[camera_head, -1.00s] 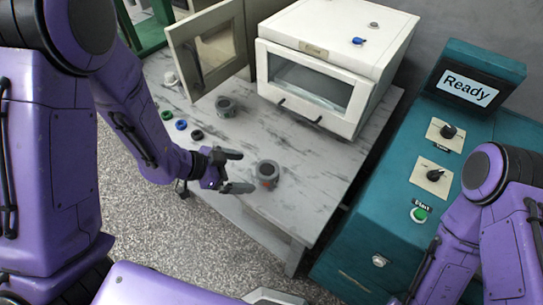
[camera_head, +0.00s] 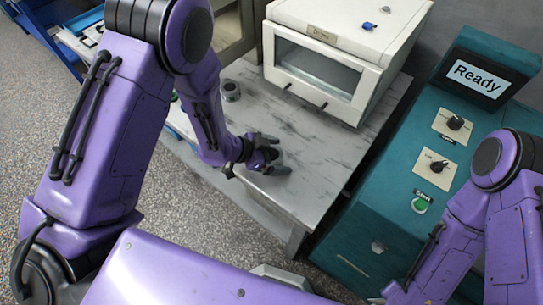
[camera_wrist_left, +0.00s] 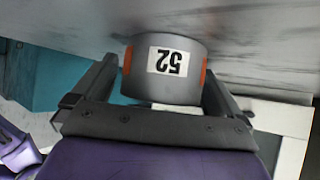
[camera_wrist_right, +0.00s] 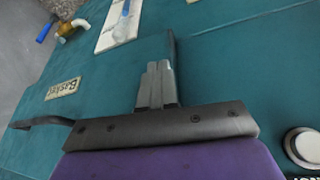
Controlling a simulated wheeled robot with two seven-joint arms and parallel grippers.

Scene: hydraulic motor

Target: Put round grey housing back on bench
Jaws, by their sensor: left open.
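The round grey housing (camera_wrist_left: 163,88) has a white label reading 52 and orange-red marks on its sides. It stands on the pale marbled bench (camera_head: 330,130). My left gripper (camera_head: 272,160) is open around it, one finger on each side, as the left wrist view (camera_wrist_left: 163,85) shows. I cannot tell whether the fingers touch it. In the head view the gripper mostly hides the housing. My right gripper (camera_wrist_right: 157,85) is shut and empty, over the teal cabinet.
Another grey round part (camera_head: 231,90) stands farther back on the bench. A white dryer box (camera_head: 335,50) is at the bench's back. The teal cabinet (camera_head: 400,190) with knobs and a "Ready" screen (camera_head: 478,80) is at the right. The bench's right side is clear.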

